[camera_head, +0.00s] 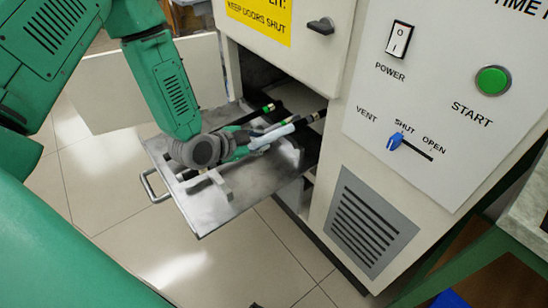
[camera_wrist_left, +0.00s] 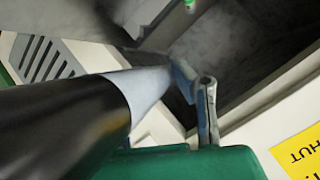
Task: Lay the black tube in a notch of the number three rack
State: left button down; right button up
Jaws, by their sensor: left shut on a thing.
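My left gripper (camera_head: 240,146) is over the pulled-out metal tray and shut on a black tube, which fills the left foreground of the left wrist view (camera_wrist_left: 60,125). A pale section continues from its black part, toward the gripper finger (camera_wrist_left: 207,105). In the head view a black end with a green band (camera_head: 309,118) points toward the cabinet opening; I cannot tell if it belongs to the held tube. A grey notched rack (camera_head: 216,185) stands on the tray, partly hidden by my gripper. No rack number is readable. My right gripper is out of view.
The metal tray (camera_head: 205,215) with its handle (camera_head: 152,187) juts out of the cabinet. Another dark tube with a green-banded end (camera_head: 267,108) lies at the tray's back. The open door (camera_head: 110,90) stands left; the control panel (camera_head: 445,90) and vent (camera_head: 370,222) are right.

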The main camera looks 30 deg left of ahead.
pick_arm(q)
jog(key=f, duration=0.1)
jog(key=f+b, duration=0.1)
jog(key=f, duration=0.1)
jog(key=a+f, duration=0.1)
jog(key=f, duration=0.1)
jog(key=shift+f+b, duration=0.2)
jog(key=shift+b, duration=0.1)
jog(key=shift+d+f, duration=0.25)
jog(key=shift+f, duration=0.2)
jog(key=f, duration=0.1)
jog(key=f+b, duration=0.1)
jog(key=f, duration=0.1)
jog(key=shift+d+b, duration=0.3)
jog(key=shift+d, duration=0.05)
jog(key=shift+s+a, duration=0.1)
jog(key=shift+a, duration=0.1)
jog(key=c, duration=1.3)
grip_release()
jog(key=shift+a, duration=0.15)
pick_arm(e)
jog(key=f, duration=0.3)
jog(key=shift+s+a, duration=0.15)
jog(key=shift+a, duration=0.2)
pick_arm(q)
jog(key=shift+r, duration=0.1)
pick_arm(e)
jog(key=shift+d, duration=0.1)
